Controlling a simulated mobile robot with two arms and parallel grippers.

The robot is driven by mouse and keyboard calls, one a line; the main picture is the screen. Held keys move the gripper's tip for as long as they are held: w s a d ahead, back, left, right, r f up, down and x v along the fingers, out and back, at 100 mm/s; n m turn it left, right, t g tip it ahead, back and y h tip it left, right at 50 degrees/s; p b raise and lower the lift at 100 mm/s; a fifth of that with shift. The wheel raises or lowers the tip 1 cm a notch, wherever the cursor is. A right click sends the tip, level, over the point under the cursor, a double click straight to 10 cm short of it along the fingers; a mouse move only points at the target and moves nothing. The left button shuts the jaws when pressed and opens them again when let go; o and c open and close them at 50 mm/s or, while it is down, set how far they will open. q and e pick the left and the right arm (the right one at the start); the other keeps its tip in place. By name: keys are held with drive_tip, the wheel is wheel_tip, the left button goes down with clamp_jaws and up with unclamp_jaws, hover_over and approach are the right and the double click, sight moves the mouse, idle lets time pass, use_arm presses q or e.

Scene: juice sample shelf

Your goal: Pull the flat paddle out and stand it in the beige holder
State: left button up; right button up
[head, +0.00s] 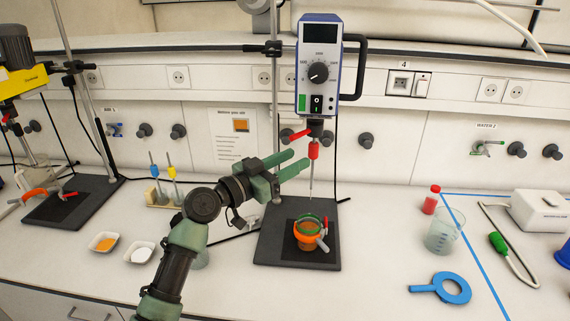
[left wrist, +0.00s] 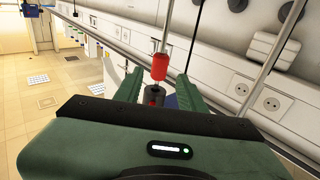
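A thin rod with a red collar (head: 313,150) hangs upright under the blue-and-grey stirrer head (head: 319,65). I take it to be the paddle; the shape of its lower end is not clear. The red collar also shows in the left wrist view (left wrist: 160,67). My left gripper (head: 300,162) is open and empty, its green fingers pointing toward the rod at about collar height. In the left wrist view the collar appears between the fingers (left wrist: 159,86); I see no contact. The beige holder (head: 158,199) stands to the left, holding blue-collared and yellow-collared rods. My right gripper is not in view.
An orange cup (head: 307,236) with a green rim stands on the dark stirrer base (head: 270,255) below the rod. Two small white dishes (head: 140,253) lie front left. A beaker (head: 441,235), a red-capped bottle (head: 431,200) and a blue ring (head: 452,288) are at the right.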

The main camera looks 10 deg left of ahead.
sight(310, 153)
use_arm(q)
drive_tip(key=x, duration=0.3)
drive_tip(key=shift+b+x, duration=0.85)
drive_tip(key=shift+x, duration=0.2)
drive_tip(key=shift+b+x, duration=0.55)
drive_tip(key=shift+x, duration=0.45)
clamp_jaws()
